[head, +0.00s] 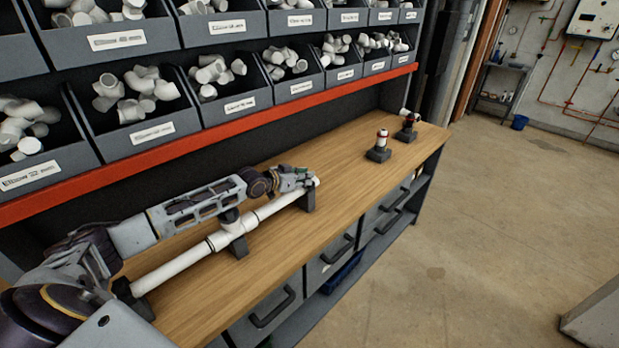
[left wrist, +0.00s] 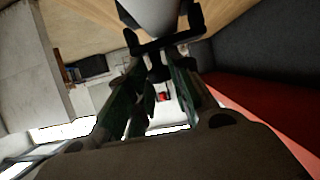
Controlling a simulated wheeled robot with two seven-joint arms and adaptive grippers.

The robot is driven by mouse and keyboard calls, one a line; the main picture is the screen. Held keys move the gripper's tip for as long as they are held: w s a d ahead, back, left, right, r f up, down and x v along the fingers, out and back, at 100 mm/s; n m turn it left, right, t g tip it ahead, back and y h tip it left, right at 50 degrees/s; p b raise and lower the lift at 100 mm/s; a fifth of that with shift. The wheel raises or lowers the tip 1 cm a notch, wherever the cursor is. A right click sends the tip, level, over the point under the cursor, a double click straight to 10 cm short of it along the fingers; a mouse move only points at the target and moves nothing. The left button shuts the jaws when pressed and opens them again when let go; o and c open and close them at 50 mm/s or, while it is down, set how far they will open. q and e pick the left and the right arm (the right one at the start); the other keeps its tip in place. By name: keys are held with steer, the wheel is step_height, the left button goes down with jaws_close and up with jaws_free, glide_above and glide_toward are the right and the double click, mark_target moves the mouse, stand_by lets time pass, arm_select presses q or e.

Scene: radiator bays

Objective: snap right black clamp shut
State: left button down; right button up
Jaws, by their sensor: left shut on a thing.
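A white pipe (head: 187,258) with a tee in its middle lies along the wooden bench, held up by black clamps. The right black clamp (head: 309,201) stands under the pipe's far right end. My left gripper (head: 299,178) is at its top, beside the pipe end. In the left wrist view, the black clamp (left wrist: 168,41) spans the white pipe (left wrist: 155,12), and its dark stem lies between my left fingers (left wrist: 155,88), which are shut on it. I cannot tell whether the clamp is fully closed. My right gripper is not in view.
Shelves of labelled grey bins (head: 150,122) with white fittings rise behind the bench, above a red rail (head: 200,133). Two small dark stands with fittings (head: 380,147) (head: 406,131) are at the bench's far end. The bench top (head: 350,190) between is clear.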

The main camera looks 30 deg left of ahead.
arm_select(q)
steer(key=shift+d+r, duration=0.1)
steer(key=shift+d, duration=0.1)
stand_by(0.4)
steer(key=c, duration=1.2)
jaws_free()
steer(key=shift+c, duration=0.2)
steer(key=shift+s+a, duration=0.1)
steer(key=shift+s, duration=0.1)
